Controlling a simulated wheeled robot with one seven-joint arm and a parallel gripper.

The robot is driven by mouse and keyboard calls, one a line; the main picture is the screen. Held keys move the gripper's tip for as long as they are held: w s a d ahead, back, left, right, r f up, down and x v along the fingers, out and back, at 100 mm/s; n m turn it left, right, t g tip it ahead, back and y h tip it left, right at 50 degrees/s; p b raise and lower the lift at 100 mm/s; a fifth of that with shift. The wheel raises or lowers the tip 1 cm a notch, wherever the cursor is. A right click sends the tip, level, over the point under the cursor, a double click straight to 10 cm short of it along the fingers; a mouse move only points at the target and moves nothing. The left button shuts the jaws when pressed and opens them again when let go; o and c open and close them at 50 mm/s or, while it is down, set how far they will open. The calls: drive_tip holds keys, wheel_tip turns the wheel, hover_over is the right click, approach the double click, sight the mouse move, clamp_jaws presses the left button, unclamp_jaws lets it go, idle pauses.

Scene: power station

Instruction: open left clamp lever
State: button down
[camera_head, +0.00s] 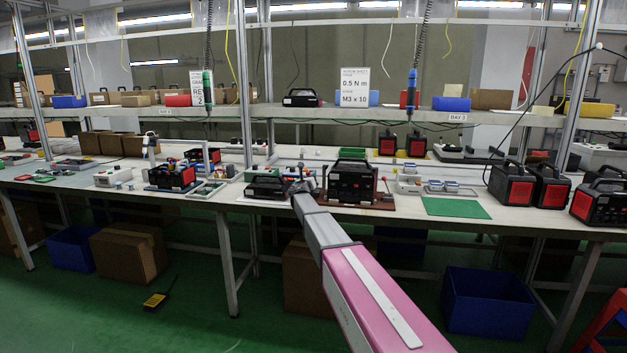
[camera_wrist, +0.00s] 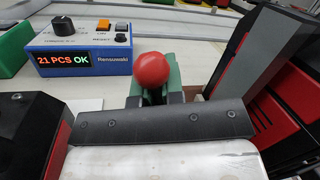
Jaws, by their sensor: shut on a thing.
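The left clamp lever shows in the wrist view as a round red knob (camera_wrist: 151,69), with green parts close around and behind it. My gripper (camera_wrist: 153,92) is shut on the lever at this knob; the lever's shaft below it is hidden. In the head view my gripper (camera_head: 303,186) is at the left side of a black and red power station (camera_head: 352,182), which sits upright on a brown fixture base (camera_head: 376,205). The left knob cannot be made out there. Another lever with a red tip (camera_head: 385,180) stands at the right side of the station.
A blue counter box (camera_wrist: 84,48) reading "21 PCS OK" stands at the left in the wrist view. A black unit (camera_head: 266,187) lies left of my gripper. A green mat (camera_head: 455,208) is bare to the right. Several more power stations (camera_head: 512,184) stand farther right.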

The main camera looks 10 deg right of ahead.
drive_tip(key=shift+w+a+r+n+t, duration=0.3)
drive_tip(key=shift+a+r+n, duration=0.1)
drive_tip(key=shift+n, duration=0.4)
drive_tip(key=shift+a, duration=0.1)
drive_tip(key=c, duration=1.4)
unclamp_jaws()
drive_tip(key=shift+a+f, duration=0.1)
drive_tip(key=shift+s, duration=0.1)
drive_tip(key=shift+s+f, duration=0.1)
drive_tip(key=shift+f, duration=0.05)
drive_tip(key=shift+s+a+f, duration=0.1)
drive_tip(key=shift+s, duration=0.35)
drive_tip(key=v, duration=0.9)
drive_tip(key=shift+s+a, duration=0.2)
drive_tip(key=shift+s, duration=0.05)
